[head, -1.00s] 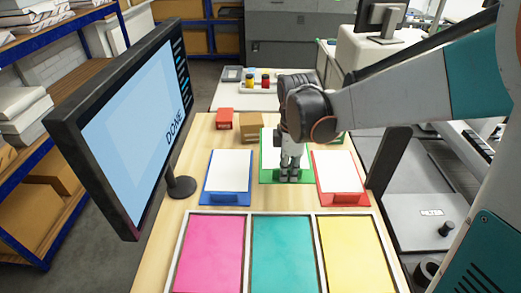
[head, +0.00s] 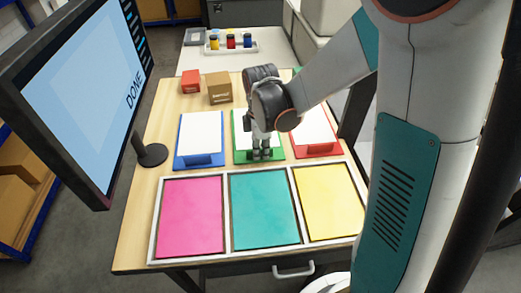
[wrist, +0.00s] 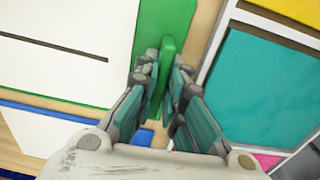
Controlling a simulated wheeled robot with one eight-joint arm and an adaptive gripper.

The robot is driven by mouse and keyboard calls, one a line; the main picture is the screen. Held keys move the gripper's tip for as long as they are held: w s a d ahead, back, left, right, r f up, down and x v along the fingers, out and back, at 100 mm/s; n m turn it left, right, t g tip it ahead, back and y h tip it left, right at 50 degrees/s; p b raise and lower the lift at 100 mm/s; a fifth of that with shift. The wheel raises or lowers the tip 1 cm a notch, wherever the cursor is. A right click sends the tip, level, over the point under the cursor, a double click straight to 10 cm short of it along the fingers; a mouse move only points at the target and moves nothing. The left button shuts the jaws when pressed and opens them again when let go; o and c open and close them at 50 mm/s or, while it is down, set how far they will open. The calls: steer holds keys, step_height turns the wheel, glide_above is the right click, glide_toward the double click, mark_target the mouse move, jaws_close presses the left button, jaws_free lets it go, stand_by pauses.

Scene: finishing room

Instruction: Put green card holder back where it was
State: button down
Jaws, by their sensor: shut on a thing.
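The green card holder (head: 239,158) holds a white card and lies in the row between the blue card holder (head: 178,160) and the red card holder (head: 328,150). My gripper (head: 261,154) is over its front edge and hides part of it. In the wrist view, my gripper (wrist: 163,72) is shut on the upright green lip of the green card holder (wrist: 181,18). The holder looks flat and in line with its neighbours. I cannot tell whether its underside touches the table.
A white-framed tray (head: 228,222) with pink, teal and yellow panels lies close in front of the holders. A red box (head: 190,82) and a brown box (head: 219,88) stand behind. The monitor (head: 85,85) reading DONE stands left.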

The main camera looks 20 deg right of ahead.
steer(key=shift+f, duration=0.15)
steer(key=c, duration=1.7)
jaws_free()
step_height(320, 180, up, 12)
steer(key=p, duration=0.2)
steer(key=shift+s+d+r+m+t, duration=0.35)
steer(key=shift+s+r+m+t, duration=0.85)
steer(key=shift+s+m, duration=1.4)
steer(key=shift+s+d+r+m+t, duration=0.4)
steer(key=shift+s+r+m+t, duration=0.8)
steer(key=shift+s+m, duration=1.4)
steer(key=shift+s+d+r+m+t, duration=0.35)
steer(key=shift+s+r+m+t, duration=0.85)
steer(key=shift+s+m, duration=1.4)
steer(key=shift+w, duration=0.15)
